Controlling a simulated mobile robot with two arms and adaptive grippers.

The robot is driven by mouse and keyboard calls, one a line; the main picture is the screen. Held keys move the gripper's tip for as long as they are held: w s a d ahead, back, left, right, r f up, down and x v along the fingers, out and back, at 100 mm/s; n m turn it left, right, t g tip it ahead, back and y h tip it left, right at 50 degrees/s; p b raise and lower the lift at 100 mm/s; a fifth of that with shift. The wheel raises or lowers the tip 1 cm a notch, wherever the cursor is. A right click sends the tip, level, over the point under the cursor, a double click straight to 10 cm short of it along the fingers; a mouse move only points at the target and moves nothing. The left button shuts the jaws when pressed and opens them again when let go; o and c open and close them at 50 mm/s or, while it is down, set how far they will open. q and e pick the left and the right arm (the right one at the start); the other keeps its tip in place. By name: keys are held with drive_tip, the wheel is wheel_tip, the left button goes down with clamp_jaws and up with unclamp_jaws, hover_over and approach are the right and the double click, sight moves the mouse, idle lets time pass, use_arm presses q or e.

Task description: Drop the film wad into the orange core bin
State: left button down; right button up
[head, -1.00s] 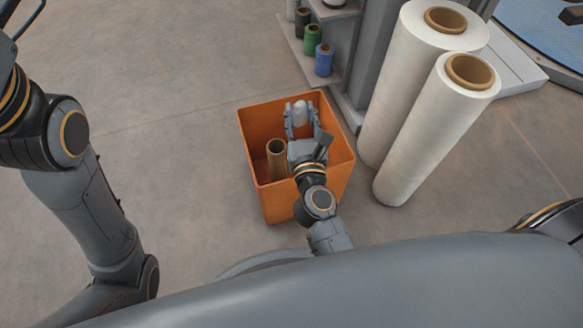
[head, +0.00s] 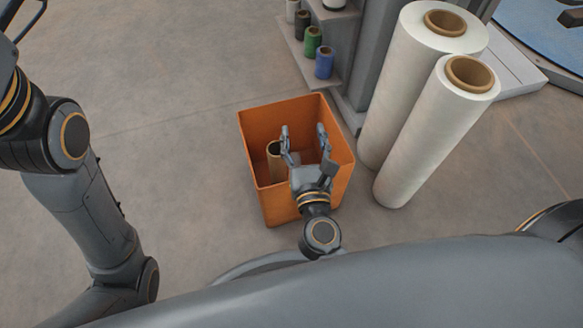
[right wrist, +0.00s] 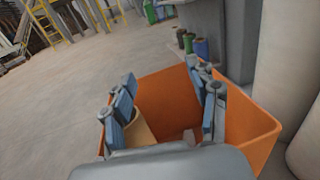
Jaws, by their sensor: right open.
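The orange core bin (head: 262,203) stands on the floor in the middle of the head view; its orange wall also fills the middle of the right wrist view (right wrist: 252,135). My right gripper (head: 304,132) is over the bin with its fingers spread wide and nothing between them. A small pale shape inside the bin, between the fingers in the right wrist view (right wrist: 190,137), looks like the film wad, partly hidden. A brown cardboard core (head: 274,160) stands in the bin, left of the gripper.
Two tall white film rolls (head: 432,130) stand right of the bin. A grey rack with green (head: 312,40) and blue (head: 324,62) spools stands behind it. The floor left of the bin is clear.

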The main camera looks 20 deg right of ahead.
drive_tip(key=s+a, duration=0.1)
drive_tip(key=s, duration=0.5)
drive_tip(key=shift+s, duration=0.25)
